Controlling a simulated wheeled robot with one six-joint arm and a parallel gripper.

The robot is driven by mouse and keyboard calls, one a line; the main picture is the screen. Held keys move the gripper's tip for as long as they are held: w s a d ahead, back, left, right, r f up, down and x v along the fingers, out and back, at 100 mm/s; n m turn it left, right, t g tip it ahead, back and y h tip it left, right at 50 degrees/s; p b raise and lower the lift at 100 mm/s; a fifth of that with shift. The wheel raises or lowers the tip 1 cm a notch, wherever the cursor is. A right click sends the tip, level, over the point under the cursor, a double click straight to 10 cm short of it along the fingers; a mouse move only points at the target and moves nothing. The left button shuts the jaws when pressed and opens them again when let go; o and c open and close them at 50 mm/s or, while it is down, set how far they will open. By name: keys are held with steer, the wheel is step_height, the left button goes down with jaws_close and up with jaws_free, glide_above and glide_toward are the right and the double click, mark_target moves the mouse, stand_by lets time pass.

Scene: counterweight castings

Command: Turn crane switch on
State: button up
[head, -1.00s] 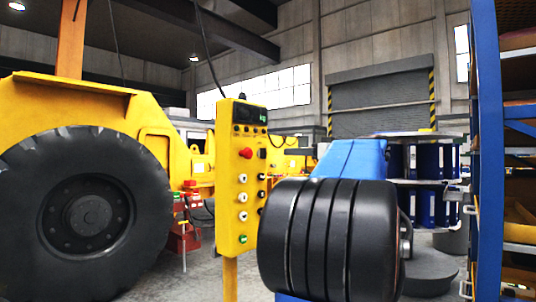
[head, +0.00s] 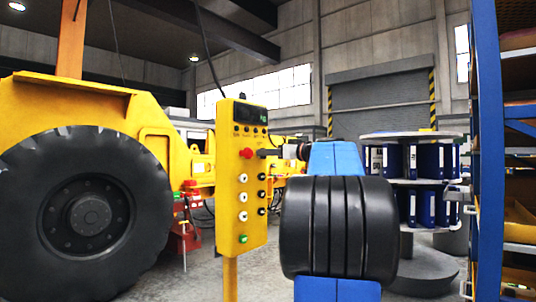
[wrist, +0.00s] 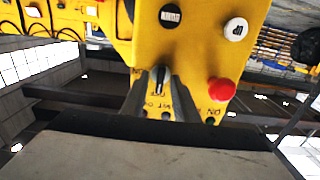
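The crane control box (head: 241,190) is a yellow panel with a dark display, a red button (head: 246,153) and white and black buttons. In the wrist view the panel face (wrist: 203,45) appears upside down, with the red button (wrist: 221,89) at the right. A dark rotary switch (wrist: 159,76) with a pale line stands at the upper end of my gripper (wrist: 160,82). My fingers are apart, one on each side of the switch; whether they touch it is unclear. In the head view my gripper (head: 268,153) reaches the panel from the right, beside the red button.
A yellow vehicle with a big black tyre (head: 88,215) stands left of the panel. A blue shelf rack (head: 487,150) is at the right. A cable (head: 208,55) hangs above the panel.

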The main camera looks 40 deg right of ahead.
steer(key=shift+w, duration=0.1)
jaws_close()
stand_by(0.3)
steer(key=m, duration=1.7)
steer(key=shift+d+f+m, duration=0.25)
steer(key=shift+m, duration=0.15)
stand_by(0.4)
jaws_free()
